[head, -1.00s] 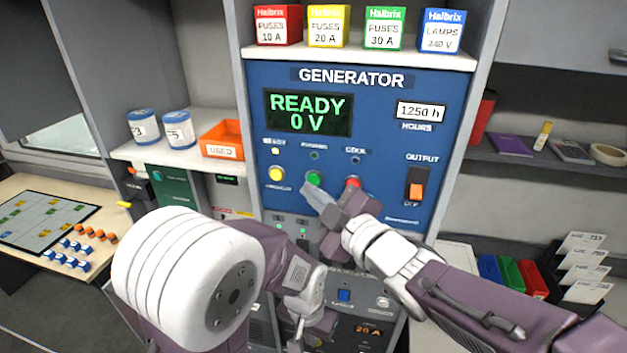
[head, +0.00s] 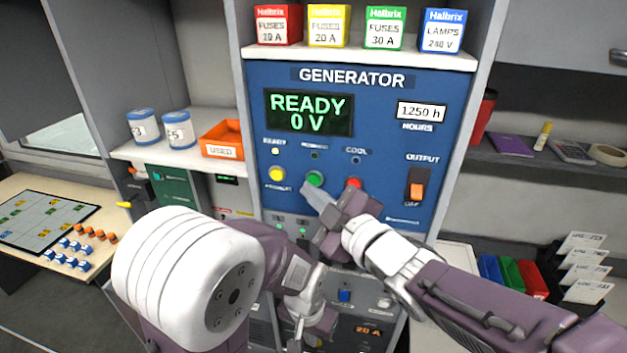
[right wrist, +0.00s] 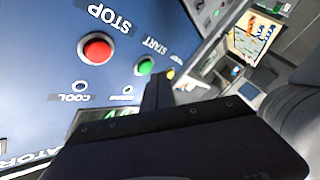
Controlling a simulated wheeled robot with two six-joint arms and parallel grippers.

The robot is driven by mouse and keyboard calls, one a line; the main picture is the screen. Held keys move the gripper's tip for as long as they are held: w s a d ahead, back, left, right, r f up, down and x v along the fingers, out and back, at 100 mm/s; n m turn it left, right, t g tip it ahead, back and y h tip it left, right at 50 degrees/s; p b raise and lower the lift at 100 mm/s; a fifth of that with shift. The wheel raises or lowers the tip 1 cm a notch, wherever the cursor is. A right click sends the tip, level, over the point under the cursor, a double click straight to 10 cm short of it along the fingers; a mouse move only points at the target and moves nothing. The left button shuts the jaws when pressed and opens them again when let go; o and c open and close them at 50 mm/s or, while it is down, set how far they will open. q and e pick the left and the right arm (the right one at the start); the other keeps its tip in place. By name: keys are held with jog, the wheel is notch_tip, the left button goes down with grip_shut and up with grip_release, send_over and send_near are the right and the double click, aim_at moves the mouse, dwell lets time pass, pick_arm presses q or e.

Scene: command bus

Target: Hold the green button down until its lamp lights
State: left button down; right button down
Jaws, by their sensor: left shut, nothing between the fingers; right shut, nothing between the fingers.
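The green button (head: 315,179) sits on the blue generator panel (head: 390,85), between a yellow and a red button. It also shows in the right wrist view (right wrist: 145,66), with the label START. The small lamp (head: 315,156) above it looks dark. My right gripper (head: 308,190) is shut and empty, its tip at the lower left edge of the green button. In the right wrist view its fingers (right wrist: 159,84) end close beside the button; I cannot tell whether they touch it. My left gripper (head: 320,326) is shut and empty, low in front of the cabinet.
The red STOP button (head: 354,184) is close to my right gripper, and the yellow button (head: 276,174) is on the left. The display (head: 308,113) reads READY, 0 V. An orange output switch (head: 416,190) is at the right. Fuse boxes stand on the shelf above.

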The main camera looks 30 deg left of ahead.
jog(key=shift+w, duration=0.1)
jog(key=shift+w, duration=0.35)
jog(key=shift+w+a, duration=0.15)
jog(key=shift+w, duration=0.25)
dwell(0.6)
jog(key=shift+s, duration=0.1)
dwell(0.9)
jog(key=shift+s+d+b, duration=0.2)
jog(key=shift+s+b, duration=0.25)
jog(key=shift+s, duration=0.25)
